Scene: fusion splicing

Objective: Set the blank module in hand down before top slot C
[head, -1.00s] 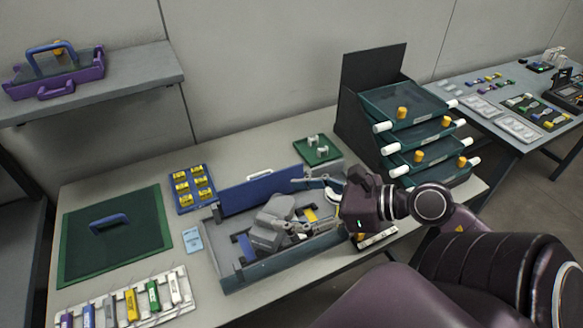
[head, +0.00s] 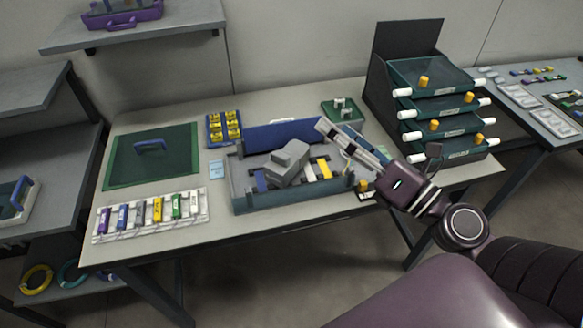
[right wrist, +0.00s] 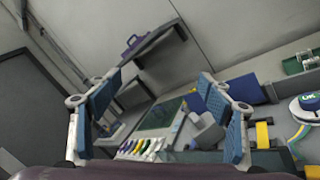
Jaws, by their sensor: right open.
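My right gripper (head: 338,130) is open and raised over the right end of the open grey tray box (head: 290,199). In the right wrist view (right wrist: 165,100) its two blue-padded fingers stand wide apart with nothing between them. I cannot tell which piece is the blank module, nor read any slot letter. The box's right end is partly hidden by the gripper. My left gripper is not in view.
A white rack (head: 150,216) of coloured modules lies at the front left, below a green mat (head: 115,172). A blue tray (head: 209,131) of yellow pieces stands behind. Stacked drawers (head: 433,76) rise at the right. Bare table lies between the rack and box.

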